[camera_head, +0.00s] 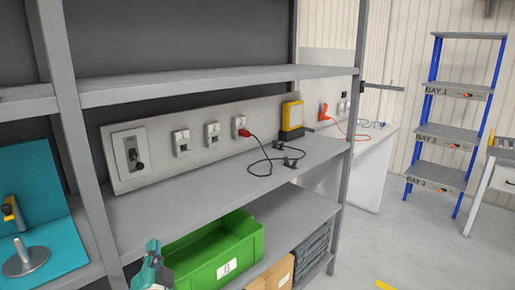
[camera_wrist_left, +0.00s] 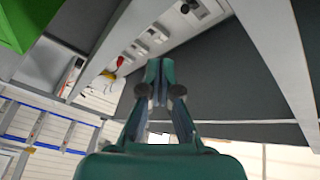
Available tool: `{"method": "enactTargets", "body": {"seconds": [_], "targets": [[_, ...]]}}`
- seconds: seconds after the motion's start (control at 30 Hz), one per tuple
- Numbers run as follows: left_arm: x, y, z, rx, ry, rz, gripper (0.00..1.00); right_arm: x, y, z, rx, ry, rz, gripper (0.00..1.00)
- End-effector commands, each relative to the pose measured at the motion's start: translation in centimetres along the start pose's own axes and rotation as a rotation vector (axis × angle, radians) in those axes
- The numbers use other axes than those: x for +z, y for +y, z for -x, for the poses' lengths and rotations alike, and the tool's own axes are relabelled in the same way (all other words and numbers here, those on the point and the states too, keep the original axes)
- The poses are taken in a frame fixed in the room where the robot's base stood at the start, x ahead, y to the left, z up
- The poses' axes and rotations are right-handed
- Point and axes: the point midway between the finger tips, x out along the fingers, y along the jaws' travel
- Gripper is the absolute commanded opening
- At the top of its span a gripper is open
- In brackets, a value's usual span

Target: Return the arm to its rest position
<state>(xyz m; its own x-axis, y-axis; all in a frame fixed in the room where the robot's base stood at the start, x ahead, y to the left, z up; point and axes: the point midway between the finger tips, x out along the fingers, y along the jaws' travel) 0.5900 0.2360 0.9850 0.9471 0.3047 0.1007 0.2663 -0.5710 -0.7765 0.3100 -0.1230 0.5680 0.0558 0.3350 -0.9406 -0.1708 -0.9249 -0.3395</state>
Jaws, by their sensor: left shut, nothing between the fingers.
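My left gripper (camera_head: 152,250), teal and grey, shows at the bottom of the head view, in front of the left end of the green crate (camera_head: 240,235). In the left wrist view, the left gripper's fingers (camera_wrist_left: 159,72) meet at the tips, with nothing between them. Behind them is a dark grey shelf back. Most of my left arm is out of the head view. My right gripper is in neither view.
A grey shelf board (camera_head: 190,200) and its upright (camera_head: 82,170) stand close by. Above the board, a socket panel (camera_head: 160,155) holds a red plug (camera_head: 244,133) with a black cable (camera_head: 262,160), near a yellow box (camera_head: 292,115). Open floor lies right, before a blue-railed rack (camera_head: 440,135).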

Motion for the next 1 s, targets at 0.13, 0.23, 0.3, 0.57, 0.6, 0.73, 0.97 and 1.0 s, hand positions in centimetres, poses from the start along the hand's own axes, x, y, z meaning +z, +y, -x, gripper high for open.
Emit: {"method": "enactTargets", "body": {"seconds": [0.13, 0.23, 0.3, 0.57, 0.6, 0.73, 0.97, 1.0], "targets": [[2.0, 4.9, 0.6, 0.180, -0.047, 0.104, 0.00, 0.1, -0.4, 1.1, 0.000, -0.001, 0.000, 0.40], [4.0, 8.9, 2.0, 0.326, -0.109, 0.197, 0.00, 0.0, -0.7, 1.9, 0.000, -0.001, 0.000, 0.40], [5.7, 12.1, 3.6, 0.448, -0.181, 0.278, 0.00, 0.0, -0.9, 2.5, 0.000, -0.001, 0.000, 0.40], [13.5, 23.2, 17.3, 0.916, -0.726, 0.641, 0.00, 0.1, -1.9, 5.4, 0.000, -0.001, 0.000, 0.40], [14.4, 24.1, 19.8, 0.963, -0.827, 0.686, 0.00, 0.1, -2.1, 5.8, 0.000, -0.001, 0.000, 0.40], [16.2, 25.4, 27.1, 1.062, -1.125, 0.784, 0.00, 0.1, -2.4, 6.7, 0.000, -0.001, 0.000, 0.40], [17.5, 25.4, 33.2, 1.106, -1.398, 0.842, 0.00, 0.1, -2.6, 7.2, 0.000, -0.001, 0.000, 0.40], [17.6, 25.4, 33.5, 1.107, -1.411, 0.844, 0.00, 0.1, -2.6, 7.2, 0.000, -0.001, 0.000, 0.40]]}}
